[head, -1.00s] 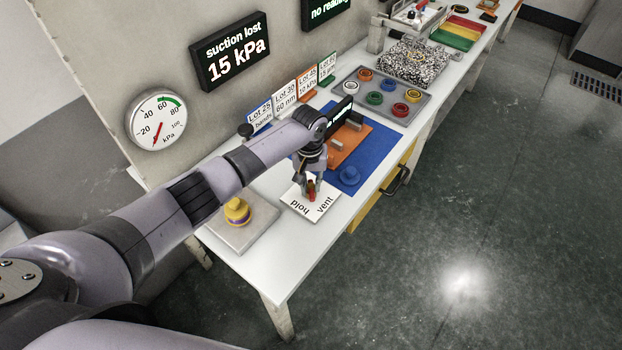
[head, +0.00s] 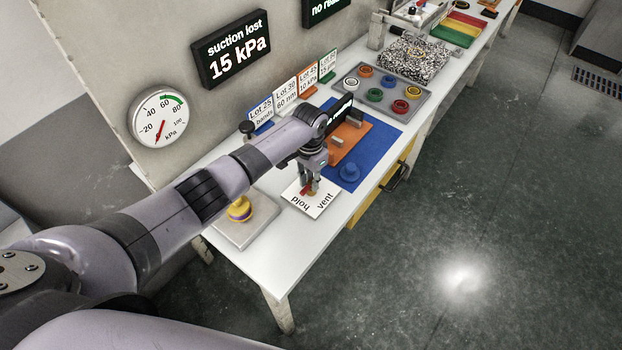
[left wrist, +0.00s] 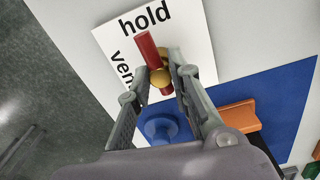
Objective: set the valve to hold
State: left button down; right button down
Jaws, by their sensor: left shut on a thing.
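The valve has a red lever (left wrist: 147,50) and brass parts (left wrist: 160,77). It sits on a white plate (head: 323,211) printed "hold" and "vent". In the left wrist view one end of the red lever lies close to the word "hold", with "vent" off to the left. My left gripper (head: 311,190) points down over the plate and is shut on the valve lever; its fingers (left wrist: 162,68) flank the valve in the left wrist view. The fingers partly hide the valve in the head view. My right gripper is out of view.
A blue mat (head: 380,145) with an orange block (head: 350,138) and a blue knobbed piece (head: 349,173) lies beside the plate. A yellow knob (head: 239,209) stands on a grey slab (head: 230,235). The wall gauge (head: 159,117) reads low; a display (head: 231,50) says "suction lost 15 kPa".

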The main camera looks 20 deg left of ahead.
aim_at(310, 182)
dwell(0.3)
pick_arm(q)
jog(key=c, duration=1.4)
grip_release()
jog(key=shift+c, duration=0.2)
notch_tip(310, 182, up, 12)
jog(key=shift+a, duration=0.1)
